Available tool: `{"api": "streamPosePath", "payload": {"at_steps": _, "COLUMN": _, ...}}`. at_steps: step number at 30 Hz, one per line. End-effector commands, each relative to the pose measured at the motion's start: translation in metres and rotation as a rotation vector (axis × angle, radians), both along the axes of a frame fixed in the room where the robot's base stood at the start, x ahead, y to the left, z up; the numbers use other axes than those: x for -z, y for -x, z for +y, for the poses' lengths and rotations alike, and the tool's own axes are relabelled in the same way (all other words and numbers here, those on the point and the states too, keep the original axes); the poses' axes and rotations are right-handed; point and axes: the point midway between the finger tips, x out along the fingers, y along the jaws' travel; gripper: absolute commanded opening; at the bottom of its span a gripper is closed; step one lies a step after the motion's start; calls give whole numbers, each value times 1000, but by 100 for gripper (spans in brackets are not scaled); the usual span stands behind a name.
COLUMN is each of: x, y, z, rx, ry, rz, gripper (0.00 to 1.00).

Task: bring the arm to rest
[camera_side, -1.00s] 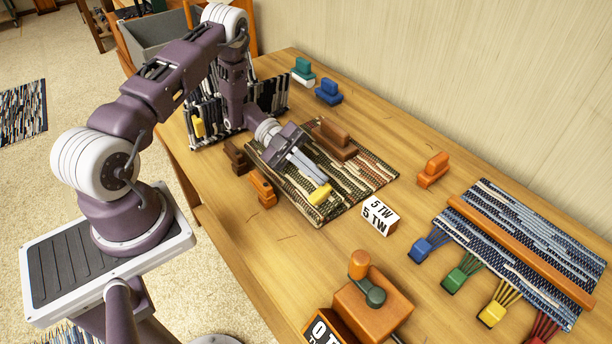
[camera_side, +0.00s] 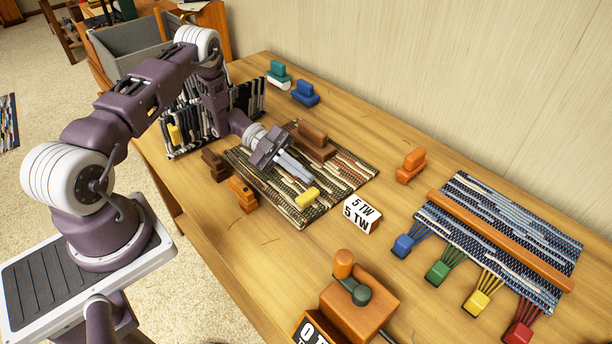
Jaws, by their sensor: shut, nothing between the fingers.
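My gripper (camera_side: 307,179) is shut and empty, its grey fingers pointing down and to the right, low over a striped woven mat (camera_side: 348,176) on the table. A small yellow piece (camera_side: 307,198) shows at the mat's front edge, right by the fingertips. I cannot tell whether the fingers touch it. My arm reaches in from the left, bent, over the table's left part.
A brown block (camera_side: 315,140) stands behind my gripper, and an orange block (camera_side: 242,194) stands in front of the mat. A "5 TW" block (camera_side: 361,214), a blue woven piece (camera_side: 470,190) with coloured weights, and an orange box with a lever (camera_side: 375,300) lie to the right.

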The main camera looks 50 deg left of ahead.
Motion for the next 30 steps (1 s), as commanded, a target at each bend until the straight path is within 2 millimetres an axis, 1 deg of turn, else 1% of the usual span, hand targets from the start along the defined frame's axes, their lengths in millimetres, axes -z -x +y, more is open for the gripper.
{"api": "streamPosePath", "payload": {"at_steps": 1, "x": -2, "y": 1, "z": 13, "rx": -5, "ry": -3, "rz": 0, "gripper": 0}}
{"api": "streamPosePath", "payload": {"at_steps": 4, "x": -7, "y": 5, "z": 40, "rx": -5, "ry": -4, "rz": -1, "gripper": 0}}
{"api": "streamPosePath", "payload": {"at_steps": 6, "x": -30, "y": 5, "z": 37, "rx": 0, "ry": -2, "rz": -1, "gripper": 0}}
{"api": "streamPosePath", "payload": {"at_steps": 9, "x": -53, "y": 5, "z": 37, "rx": 0, "ry": -2, "rz": -1, "gripper": 0}}
{"api": "streamPosePath", "payload": {"at_steps": 12, "x": -68, "y": 5, "z": 36, "rx": -1, "ry": -1, "rz": 1, "gripper": 0}}
{"api": "streamPosePath", "payload": {"at_steps": 14, "x": -75, "y": 5, "z": 36, "rx": 1, "ry": -3, "rz": -2, "gripper": 0}}
{"api": "streamPosePath", "payload": {"at_steps": 16, "x": -88, "y": 6, "z": 31, "rx": 40, "ry": -34, "rz": -64, "gripper": 0}}
{"api": "streamPosePath", "payload": {"at_steps": 17, "x": -98, "y": 8, "z": 27, "rx": 77, "ry": -64, "rz": -124, "gripper": 0}}
{"api": "streamPosePath", "payload": {"at_steps": 20, "x": -148, "y": 23, "z": 0, "rx": 318, "ry": -220, "rz": -484, "gripper": 0}}
{"api": "streamPosePath", "payload": {"at_steps": 21, "x": -170, "y": 36, "z": -13, "rx": 456, "ry": -286, "rz": -674, "gripper": 0}}
{"api": "streamPosePath", "payload": {"at_steps": 23, "x": -199, "y": 59, "z": -31, "rx": 682, "ry": -370, "rz": -966, "gripper": 0}}
{"api": "streamPosePath", "payload": {"at_steps": 24, "x": -216, "y": 76, "z": -41, "rx": 841, "ry": -413, "rz": -1158, "gripper": 0}}
{"api": "streamPosePath", "payload": {"at_steps": 26, "x": -236, "y": 103, "z": -53, "rx": 1095, "ry": -455, "rz": -1442, "gripper": 0}}
{"api": "streamPosePath", "payload": {"at_steps": 27, "x": -248, "y": 122, "z": -59, "rx": 1276, "ry": -467, "rz": -1626, "gripper": 0}}
{"api": "streamPosePath", "payload": {"at_steps": 29, "x": -261, "y": 149, "z": -63, "rx": 1566, "ry": -461, "rz": -1888, "gripper": 0}}
{"api": "streamPosePath", "payload": {"at_steps": 30, "x": -269, "y": 166, "z": -64, "rx": 1774, "ry": -439, "rz": -2049, "gripper": 0}}
